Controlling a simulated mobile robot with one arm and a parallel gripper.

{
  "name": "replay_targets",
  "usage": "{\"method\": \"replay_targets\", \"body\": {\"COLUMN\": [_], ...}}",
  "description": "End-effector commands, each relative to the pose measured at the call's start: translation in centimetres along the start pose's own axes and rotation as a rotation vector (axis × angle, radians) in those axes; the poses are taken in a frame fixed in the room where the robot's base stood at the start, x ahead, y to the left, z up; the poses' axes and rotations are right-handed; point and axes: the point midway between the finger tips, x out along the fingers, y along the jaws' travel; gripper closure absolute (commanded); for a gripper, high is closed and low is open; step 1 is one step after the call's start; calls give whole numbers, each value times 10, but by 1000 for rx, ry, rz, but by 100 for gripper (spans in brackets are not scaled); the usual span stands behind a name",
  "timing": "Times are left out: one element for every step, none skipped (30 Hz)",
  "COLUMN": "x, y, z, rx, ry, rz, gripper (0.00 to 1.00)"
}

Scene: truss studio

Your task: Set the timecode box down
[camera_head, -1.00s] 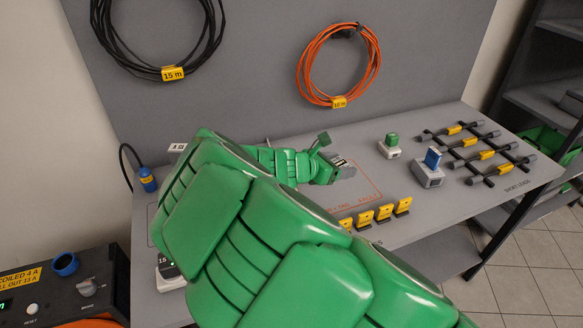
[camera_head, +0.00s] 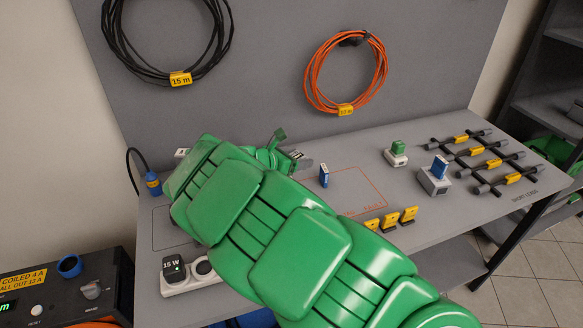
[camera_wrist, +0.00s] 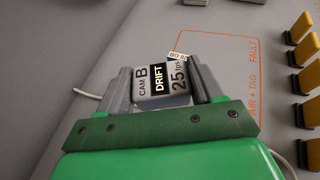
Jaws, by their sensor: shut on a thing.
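The timecode box (camera_wrist: 160,84) is a small grey box with the labels "CAM B", "DRIFT" and "25 fps". My gripper (camera_wrist: 160,88) is shut on it, with one grey finger on each side. In the head view my gripper (camera_head: 296,158) and the box are over the back left of the grey worktop (camera_head: 345,215), left of the orange-outlined area. My green arm covers much of the view there. I cannot tell whether the underside of the box touches the worktop.
A small blue block (camera_head: 323,175) stands just right of my gripper. Two white-based units, one green-topped (camera_head: 397,147) and one blue-topped (camera_head: 438,168), stand right of the outline. A black rack (camera_head: 485,157) lies beyond. The outlined area looks mostly clear.

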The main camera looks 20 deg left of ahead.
Motion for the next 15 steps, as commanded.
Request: {"method": "replay_targets", "body": {"x": [4, 6, 9, 12, 14, 16, 18, 20, 22, 24, 26, 29, 31, 33, 36], "y": [5, 8, 10, 12, 15, 19, 21, 24, 28, 31, 33, 35, 37, 38, 40], "z": [-2, -2, -3, -3, -4, -5, -6, -7, -8, -8, -9, -12, -13, -15, -18], "rx": [0, 1, 2, 2, 2, 1, 2, 2, 3, 3, 3, 2, 2, 1, 1], "ry": [2, 1, 1, 0, 0, 0, 1, 2, 2, 2, 2, 2, 2, 2, 1], "rz": [1, 0, -2, -4, -4, -3, -3, -2, -1, -1, -1, -1, -2, -2, -2], "gripper": [66, 66, 66, 66, 66, 66, 66, 66, 66, 66, 66, 66, 66, 66, 66]}}
